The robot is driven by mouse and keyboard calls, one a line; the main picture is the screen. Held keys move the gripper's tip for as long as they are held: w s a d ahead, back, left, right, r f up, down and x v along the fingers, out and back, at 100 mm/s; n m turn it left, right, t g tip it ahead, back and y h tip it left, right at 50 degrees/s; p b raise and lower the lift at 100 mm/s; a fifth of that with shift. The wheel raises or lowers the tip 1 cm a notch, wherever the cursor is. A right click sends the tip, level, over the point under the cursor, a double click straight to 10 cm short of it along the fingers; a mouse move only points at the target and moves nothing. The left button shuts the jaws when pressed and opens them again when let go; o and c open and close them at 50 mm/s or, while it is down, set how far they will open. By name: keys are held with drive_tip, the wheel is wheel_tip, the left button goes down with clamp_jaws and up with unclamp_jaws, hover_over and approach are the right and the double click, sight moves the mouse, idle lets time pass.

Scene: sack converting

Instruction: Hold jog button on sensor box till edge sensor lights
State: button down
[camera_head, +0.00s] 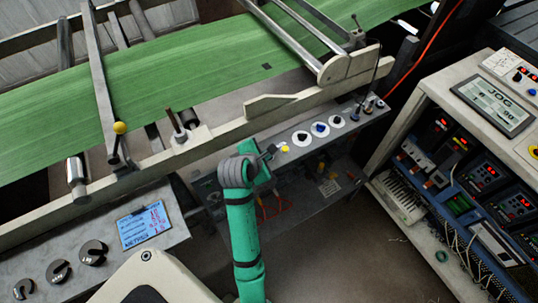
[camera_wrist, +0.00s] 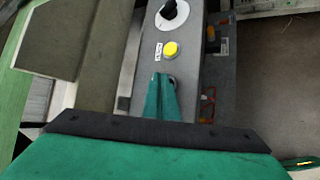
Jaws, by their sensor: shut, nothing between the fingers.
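The grey control box (camera_head: 318,150) runs along the machine's front edge, with a row of controls on its top. I cannot make out a lit edge sensor.
Black knobs and a blue button (camera_head: 320,129) follow along the box. Green web (camera_head: 190,85) with a dark mark crosses the machine. A cabinet (camera_head: 430,95) at right carries a display (camera_head: 495,102) reading JOG. A yellow-knobbed lever (camera_head: 119,128) stands left.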

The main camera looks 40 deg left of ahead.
drive_tip(key=shift+r, duration=0.1)
drive_tip(key=shift+d+r, duration=0.1)
drive_tip(key=shift+r, duration=0.65)
drive_tip(key=shift+s, duration=0.1)
drive_tip(key=shift+r, duration=2.5)
drive_tip(key=shift+s, duration=0.1)
